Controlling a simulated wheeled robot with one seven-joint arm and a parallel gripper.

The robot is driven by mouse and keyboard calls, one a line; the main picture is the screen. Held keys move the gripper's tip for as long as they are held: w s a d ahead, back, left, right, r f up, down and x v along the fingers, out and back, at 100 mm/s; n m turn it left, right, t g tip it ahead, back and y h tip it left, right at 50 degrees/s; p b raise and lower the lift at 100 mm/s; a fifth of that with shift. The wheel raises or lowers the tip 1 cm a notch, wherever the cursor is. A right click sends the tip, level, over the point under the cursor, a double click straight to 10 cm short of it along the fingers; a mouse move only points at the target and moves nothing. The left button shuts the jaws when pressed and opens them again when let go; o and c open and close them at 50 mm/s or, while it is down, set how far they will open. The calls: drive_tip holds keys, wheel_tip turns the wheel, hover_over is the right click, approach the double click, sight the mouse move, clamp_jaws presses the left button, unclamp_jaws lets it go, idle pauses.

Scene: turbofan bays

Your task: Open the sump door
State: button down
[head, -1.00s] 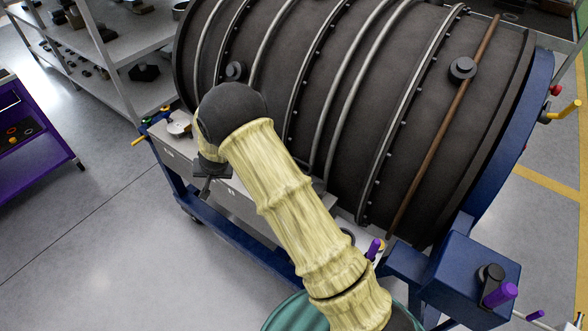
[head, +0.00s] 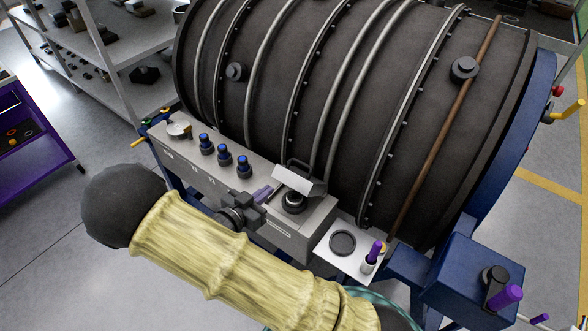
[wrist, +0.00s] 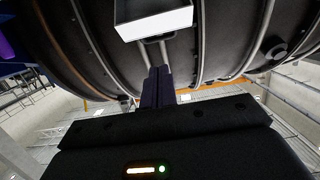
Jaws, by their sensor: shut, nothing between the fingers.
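The sump door appears to be the pale metal flap (head: 300,178) on the grey box (head: 300,238) beside the engine drum. It is tilted up, with a dark round port (head: 294,201) showing below it. In the wrist view the flap (wrist: 153,24) is a white, shallow panel at the top, beyond the fingertips. My gripper (head: 266,192) is shut and empty, just left of the flap and port; the head view does not settle whether it touches the flap. In the wrist view its purple fingers (wrist: 157,85) are together, with a gap in the picture below the flap.
Several blue-topped knobs (head: 224,158) stand on the panel left of the flap. A white plate (head: 350,245) with a black ring and a purple-handled tool (head: 374,252) lies to the right. The dark ribbed drum (head: 330,90) rises close behind. Open floor (head: 50,270) is at lower left.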

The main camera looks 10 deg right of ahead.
sight(294, 172)
drive_tip(key=p+x, duration=0.5)
drive_tip(key=x, duration=0.8)
drive_tip(key=shift+w+r, duration=0.1)
drive_tip(key=shift+w+d+f, duration=0.25)
drive_tip(key=shift+w+d, duration=0.05)
drive_tip(key=shift+d, duration=0.05)
drive_tip(key=shift+w, duration=0.1)
